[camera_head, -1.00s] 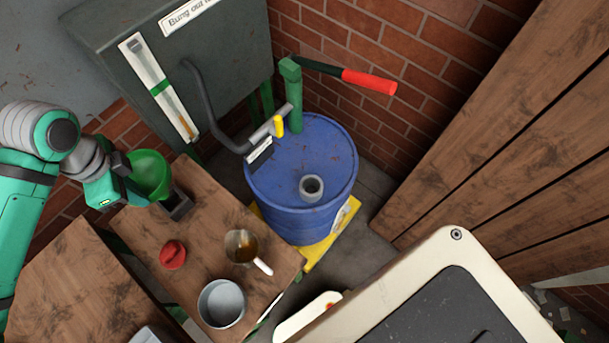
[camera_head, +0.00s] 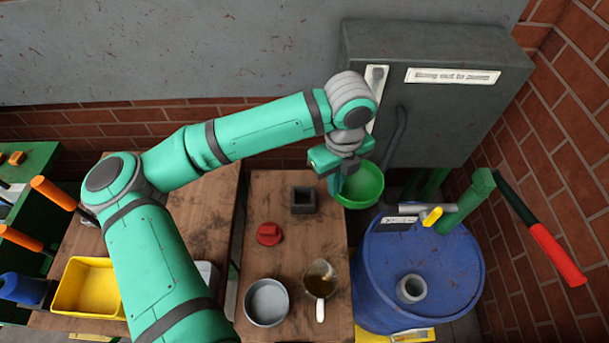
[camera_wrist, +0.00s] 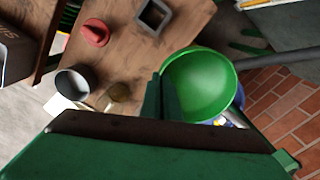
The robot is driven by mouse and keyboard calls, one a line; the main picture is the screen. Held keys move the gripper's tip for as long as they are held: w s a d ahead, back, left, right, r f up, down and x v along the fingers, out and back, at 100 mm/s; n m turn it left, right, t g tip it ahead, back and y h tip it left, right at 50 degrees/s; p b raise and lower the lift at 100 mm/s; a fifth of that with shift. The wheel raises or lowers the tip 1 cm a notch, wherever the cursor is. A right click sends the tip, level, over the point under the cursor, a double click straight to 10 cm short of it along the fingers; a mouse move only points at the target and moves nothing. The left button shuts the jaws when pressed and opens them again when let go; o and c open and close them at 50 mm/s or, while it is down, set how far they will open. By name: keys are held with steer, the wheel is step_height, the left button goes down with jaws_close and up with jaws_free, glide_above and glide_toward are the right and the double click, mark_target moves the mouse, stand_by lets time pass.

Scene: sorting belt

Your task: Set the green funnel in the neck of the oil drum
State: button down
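The green funnel (camera_head: 364,186) is held up by my gripper (camera_head: 338,182), near the right edge of the wooden bench. My gripper's fingers (camera_wrist: 162,102) look closed on the funnel's rim, with the green bowl (camera_wrist: 203,85) beside them in the wrist view. The bowl opens upward; its spout is hidden. The blue oil drum (camera_head: 440,262) stands to the right of the bench, below and right of the funnel. Its grey neck (camera_head: 411,289) is uncovered on the drum's top, toward the front. In the wrist view the funnel hides most of the drum.
The bench (camera_head: 279,210) holds a square black holder (camera_head: 304,200), a red cap (camera_head: 269,234), a grey pot (camera_head: 266,302) and a jug (camera_head: 320,281). A green hand pump (camera_head: 479,190) with a red-gripped lever rises behind the neck. A grey cabinet (camera_head: 435,100) stands behind.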

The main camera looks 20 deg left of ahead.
steer(key=s+d+f+m, duration=0.2)
steer(key=d+m, duration=0.4)
steer(key=d, duration=0.1)
steer(key=s+d+f+m, duration=0.2)
steer(key=d+m, duration=0.4)
steer(key=d, duration=0.2)
steer(key=s+d+f+m, duration=0.3)
steer(key=d+m, duration=0.3)
steer(key=d, duration=0.2)
steer(key=shift+d+m, duration=0.15)
steer(key=shift+m, duration=0.15)
steer(key=shift+f, duration=0.15)
steer(key=shift+f, duration=1.05)
steer(key=shift+s, duration=0.1)
steer(key=shift+f, duration=2.2)
stand_by(0.8)
